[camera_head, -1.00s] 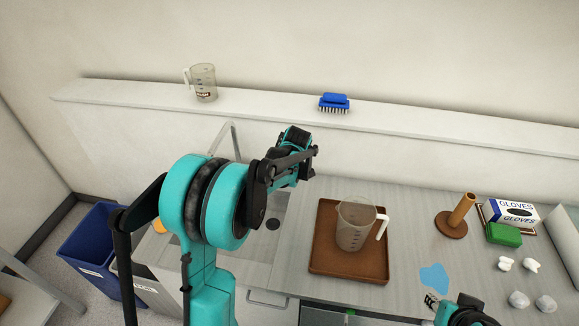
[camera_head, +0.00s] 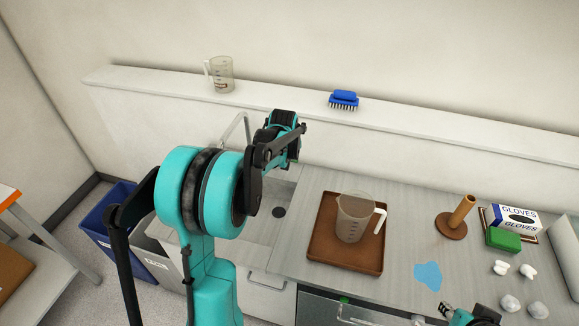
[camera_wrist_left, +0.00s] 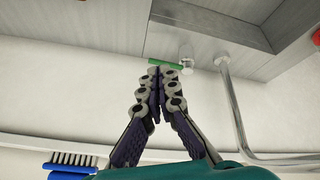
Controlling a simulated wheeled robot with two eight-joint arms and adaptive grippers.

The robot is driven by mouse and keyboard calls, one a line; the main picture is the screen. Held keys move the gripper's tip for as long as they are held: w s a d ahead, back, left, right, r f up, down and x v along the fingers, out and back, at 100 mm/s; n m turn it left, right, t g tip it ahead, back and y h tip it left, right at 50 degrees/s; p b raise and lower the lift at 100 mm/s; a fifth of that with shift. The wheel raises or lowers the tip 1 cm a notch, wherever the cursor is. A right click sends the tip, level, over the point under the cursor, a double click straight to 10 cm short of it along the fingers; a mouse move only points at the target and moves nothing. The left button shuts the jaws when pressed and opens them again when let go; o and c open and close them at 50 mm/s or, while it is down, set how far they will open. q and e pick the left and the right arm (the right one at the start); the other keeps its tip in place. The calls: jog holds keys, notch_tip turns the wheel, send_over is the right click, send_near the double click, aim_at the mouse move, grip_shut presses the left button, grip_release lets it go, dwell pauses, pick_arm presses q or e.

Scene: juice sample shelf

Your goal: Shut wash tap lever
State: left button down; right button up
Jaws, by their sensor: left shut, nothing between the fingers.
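The wash tap's grey spout (camera_head: 238,128) rises behind the sink (camera_head: 262,225), partly hidden by my left arm. It also shows as a bent pipe in the left wrist view (camera_wrist_left: 235,115). A green lever (camera_wrist_left: 165,63) sticks out sideways beside the tap's base (camera_wrist_left: 186,56). My left gripper (camera_wrist_left: 158,72) is shut and empty, its fingertips right at the lever; I cannot tell whether they touch. In the head view its fingers are hidden behind my wrist. My right gripper (camera_head: 447,309) is at the bottom edge, far from the tap; its jaw state is unclear.
A brown tray (camera_head: 318,255) with a clear jug (camera_head: 352,218) stands right of the sink. A blue brush (camera_head: 343,100) and another jug (camera_head: 220,75) are on the wall ledge. A blue bin (camera_head: 105,220) stands left. Gloves box (camera_head: 515,219) and green sponge (camera_head: 503,239) are right.

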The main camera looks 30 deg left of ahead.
pick_arm(q)
jog(key=w+a+f+m+b, duration=0.1)
jog(key=w+f+m, duration=0.1)
jog(key=f, duration=0.2)
jog(key=w+a+f+m+b, duration=0.1)
jog(key=w+a+f+b, duration=0.1)
jog(key=f, duration=0.2)
jog(key=w+a+f+m+h+b, duration=0.1)
jog(key=w+f+m, duration=0.1)
jog(key=f, duration=0.1)
jog(key=shift+w+a+f+m+b, duration=0.3)
jog(key=shift+f+b, duration=0.05)
jog(key=shift+f, duration=0.05)
jog(key=shift+w+a+r, duration=0.1)
jog(key=shift+w+r, duration=0.05)
jog(key=shift+w, duration=0.25)
jog(key=shift+w+a+r, duration=0.1)
jog(key=shift+w+r, duration=0.1)
jog(key=shift+w, duration=0.35)
